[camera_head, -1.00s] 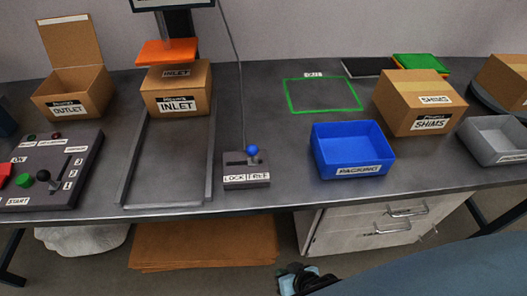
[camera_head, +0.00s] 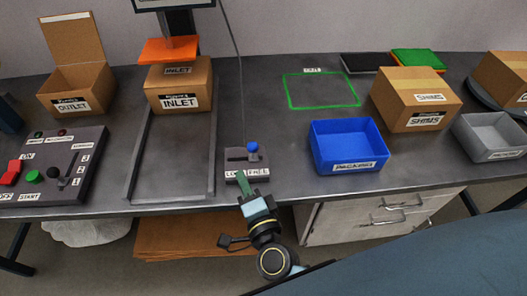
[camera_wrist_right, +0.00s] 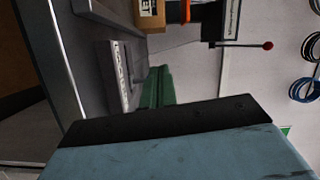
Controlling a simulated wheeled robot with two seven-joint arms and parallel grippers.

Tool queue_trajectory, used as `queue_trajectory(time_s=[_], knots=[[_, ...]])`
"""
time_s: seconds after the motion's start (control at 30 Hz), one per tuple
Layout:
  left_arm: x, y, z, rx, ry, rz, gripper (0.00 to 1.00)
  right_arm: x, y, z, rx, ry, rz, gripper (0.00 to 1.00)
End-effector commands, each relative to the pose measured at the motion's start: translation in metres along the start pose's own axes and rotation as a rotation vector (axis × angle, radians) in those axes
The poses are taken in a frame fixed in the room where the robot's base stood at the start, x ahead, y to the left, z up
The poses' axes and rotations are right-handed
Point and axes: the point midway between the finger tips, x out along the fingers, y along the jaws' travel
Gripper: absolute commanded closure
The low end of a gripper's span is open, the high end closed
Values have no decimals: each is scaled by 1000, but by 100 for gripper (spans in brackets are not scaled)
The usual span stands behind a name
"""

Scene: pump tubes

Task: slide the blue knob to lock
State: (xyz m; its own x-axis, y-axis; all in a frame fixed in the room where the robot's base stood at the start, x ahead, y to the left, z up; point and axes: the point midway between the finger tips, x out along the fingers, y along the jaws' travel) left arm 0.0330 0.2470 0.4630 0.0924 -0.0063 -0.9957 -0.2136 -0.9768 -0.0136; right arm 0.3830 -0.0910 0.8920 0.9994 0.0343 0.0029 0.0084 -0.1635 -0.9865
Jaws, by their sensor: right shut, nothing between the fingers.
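The blue knob (camera_head: 252,146) stands at the right end of the slot on the small dark lock box (camera_head: 233,155), on the FREE side. My right gripper (camera_head: 242,181) is shut and empty, with its green fingers at the front face of the box, below and slightly left of the knob. It covers part of the LOCK/FREE label. I cannot tell whether it touches the box. In the right wrist view the green fingers (camera_wrist_right: 157,88) show beside the box (camera_wrist_right: 118,75); the knob is not visible there. My left gripper is not in view.
The blue PACKING bin (camera_head: 348,147) stands to the right of the lock box. A grey tray track (camera_head: 213,150) and the INLET carton (camera_head: 178,88) are to the left. The control panel (camera_head: 87,155) is at far left. The table behind the knob is clear except for a cable.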

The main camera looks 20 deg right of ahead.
Motion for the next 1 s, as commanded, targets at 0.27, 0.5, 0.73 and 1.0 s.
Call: queue_trajectory(time_s=[0.27,0.5,0.73,1.0], knots=[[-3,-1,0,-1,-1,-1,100,-8,12,-27,278,331,37,100],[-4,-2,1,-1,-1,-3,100,-15,21,-35,354,443,61,100],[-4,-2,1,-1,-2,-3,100,-16,22,-35,356,447,62,100],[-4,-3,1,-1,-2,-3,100,-5,23,-41,355,447,59,100]])
